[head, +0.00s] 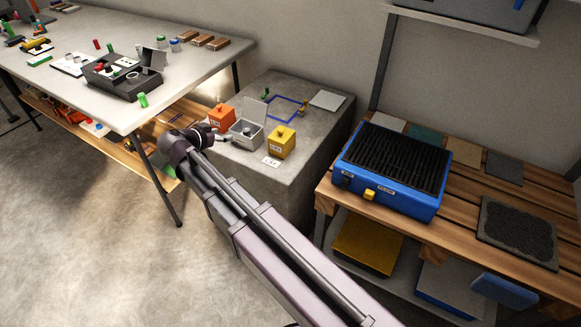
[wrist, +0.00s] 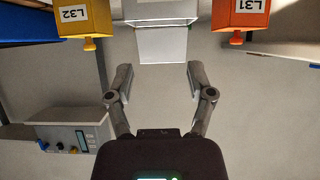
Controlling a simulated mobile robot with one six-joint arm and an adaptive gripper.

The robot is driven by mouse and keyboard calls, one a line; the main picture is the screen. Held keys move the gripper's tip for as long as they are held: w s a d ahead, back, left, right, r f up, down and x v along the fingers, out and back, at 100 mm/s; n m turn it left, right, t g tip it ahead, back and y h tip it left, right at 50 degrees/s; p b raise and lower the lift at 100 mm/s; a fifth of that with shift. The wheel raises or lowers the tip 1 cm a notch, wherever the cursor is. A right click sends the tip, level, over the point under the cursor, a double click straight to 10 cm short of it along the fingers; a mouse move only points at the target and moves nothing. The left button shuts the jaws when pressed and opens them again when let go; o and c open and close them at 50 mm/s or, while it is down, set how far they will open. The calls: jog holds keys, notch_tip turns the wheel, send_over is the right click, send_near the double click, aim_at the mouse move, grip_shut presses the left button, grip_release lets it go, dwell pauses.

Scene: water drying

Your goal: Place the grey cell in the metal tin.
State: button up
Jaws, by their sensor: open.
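The tin (wrist: 163,10) shows there beyond the fingertips, at the top.
In the wrist view, the yellow box (wrist: 82,15) marked L32 and the orange box (wrist: 242,14) marked L31 flank the tin. A workbench (head: 205,60) is at left. A blue drying unit (head: 392,168) stands on the slatted table at right. Floor is clear at front left.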

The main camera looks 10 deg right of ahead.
jog(key=s+d+f+n+g, duration=0.1)
jog(key=s+d+f, duration=0.1)
jog(key=d, duration=0.3)
jog(key=s+d+f+g+y, duration=0.1)
jog(key=d+f+g, duration=0.1)
jog(key=d, duration=0.4)
jog(key=s+d+f+n+g, duration=0.1)
jog(key=s+d+f+g, duration=0.1)
jog(key=d, duration=0.4)
jog(key=shift+s+n+y, duration=0.3)
jog(key=shift+y, duration=0.1)
jog(key=s+d+f+n+g+y, duration=0.1)
jog(key=s+d, duration=0.2)
jog(key=s+d+f+n+g+y, duration=0.1)
jog(key=s+d+n+g+y, duration=0.1)
jog(key=s+d, duration=0.2)
jog(key=s+d+f+n+g+y, duration=0.1)
jog(key=s+d+y, duration=0.1)
jog(key=s+d, duration=0.2)
jog(key=shift+s+d+f+n, duration=0.1)
jog(key=shift+s+f+n, duration=0.05)
jog(key=shift+f+n, duration=0.15)
jog(key=shift+s+d+g+y, duration=0.2)
jog(key=shift+s+g+y, duration=0.1)
jog(key=shift+s+y, duration=0.1)
